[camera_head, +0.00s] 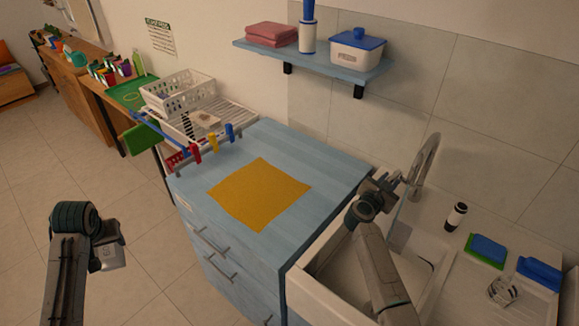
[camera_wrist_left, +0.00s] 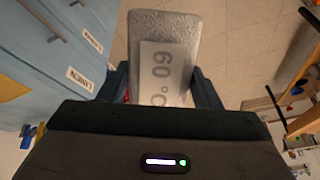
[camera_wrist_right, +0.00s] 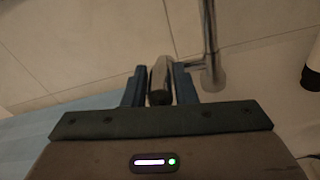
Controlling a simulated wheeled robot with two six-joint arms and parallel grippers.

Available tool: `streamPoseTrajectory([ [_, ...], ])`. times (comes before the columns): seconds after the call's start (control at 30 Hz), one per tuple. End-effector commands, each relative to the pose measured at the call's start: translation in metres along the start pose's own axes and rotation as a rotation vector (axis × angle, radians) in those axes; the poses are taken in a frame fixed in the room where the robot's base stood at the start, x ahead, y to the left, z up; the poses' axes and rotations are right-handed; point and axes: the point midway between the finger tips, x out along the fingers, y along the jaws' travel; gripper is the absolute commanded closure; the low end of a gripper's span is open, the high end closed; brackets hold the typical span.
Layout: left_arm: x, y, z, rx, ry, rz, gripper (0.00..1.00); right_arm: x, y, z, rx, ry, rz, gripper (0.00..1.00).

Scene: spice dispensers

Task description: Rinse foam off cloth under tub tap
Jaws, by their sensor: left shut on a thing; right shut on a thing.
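My left gripper (camera_wrist_left: 165,95) is shut on a folded, pale grey speckled cloth (camera_wrist_left: 166,40) with a white tag reading "60°". In the head view, my left gripper (camera_head: 106,240) holds it over the floor, left of the blue cabinet and well away from the tub. I cannot tell if the speckled surface is foam. The white tub (camera_head: 316,291) is at lower right, partly hidden by my right arm. The curved metal tap (camera_head: 428,155) stands behind it. My right gripper (camera_wrist_right: 160,88) is shut on the tap's metal handle (camera_wrist_right: 159,72). I cannot tell whether water runs.
A yellow cloth (camera_head: 258,193) lies flat on the blue cabinet (camera_head: 330,180). A rail with coloured pegs (camera_head: 213,143) and white baskets (camera_head: 180,95) stand at its far left. A dark bottle (camera_head: 456,216), sponges (camera_head: 487,250) and a glass (camera_head: 502,290) sit right of the tub.

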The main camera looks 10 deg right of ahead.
Motion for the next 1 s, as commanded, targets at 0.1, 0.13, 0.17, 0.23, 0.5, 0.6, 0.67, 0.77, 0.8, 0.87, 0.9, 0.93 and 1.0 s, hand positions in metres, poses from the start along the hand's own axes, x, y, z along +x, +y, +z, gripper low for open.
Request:
streamPoseTrajectory([
  [0.1, 0.000, 0.000, 0.000, 0.000, 0.000, 0.000, 0.67, 0.000, 0.000, 0.000, 0.000, 0.001, 0.000, 1.00],
  [0.13, 0.000, 0.000, 0.000, 0.000, 0.000, 0.000, 0.67, 0.000, 0.000, 0.000, 0.000, 0.001, 0.000, 1.00],
  [0.17, 0.000, 0.000, 0.000, 0.000, 0.000, 0.000, 0.67, 0.000, 0.000, 0.000, 0.000, 0.001, 0.000, 1.00],
  [0.23, 0.000, 0.000, 0.000, 0.000, 0.000, 0.000, 0.67, 0.000, 0.000, 0.000, 0.000, 0.001, 0.000, 1.00],
  [0.5, 0.000, 0.000, 0.000, 0.000, 0.000, 0.000, 0.67, 0.000, 0.000, 0.000, 0.000, 0.001, 0.000, 0.53],
  [0.6, 0.000, 0.000, 0.000, 0.000, 0.000, 0.000, 0.67, 0.000, 0.000, 0.000, 0.000, 0.001, 0.000, 0.53],
  [0.67, 0.001, 0.000, 0.000, 0.000, 0.000, 0.000, 0.67, -0.001, 0.000, -0.001, 0.000, 0.001, 0.001, 0.53],
  [0.77, 0.004, 0.000, 0.002, 0.000, 0.000, 0.000, 0.67, -0.007, 0.000, -0.002, 0.003, 0.000, 0.001, 0.53],
  [0.8, 0.006, 0.001, 0.003, 0.000, 0.000, 0.000, 0.67, -0.011, 0.000, -0.003, 0.002, 0.001, 0.002, 0.53],
  [0.87, 0.011, 0.001, 0.004, 0.000, 0.000, 0.000, 0.67, -0.020, 0.000, -0.004, 0.003, 0.002, 0.002, 0.53],
  [0.9, 0.014, 0.001, 0.005, 0.000, 0.000, 0.000, 0.67, -0.027, -0.001, -0.004, 0.004, 0.002, 0.002, 0.53],
  [0.93, 0.017, 0.002, 0.006, 0.000, 0.000, 0.000, 0.67, -0.033, -0.001, -0.005, 0.004, 0.002, 0.002, 0.53],
  [1.0, 0.023, 0.002, 0.009, 0.000, 0.000, 0.000, 0.67, -0.048, -0.001, -0.006, 0.005, 0.003, 0.001, 0.53],
])
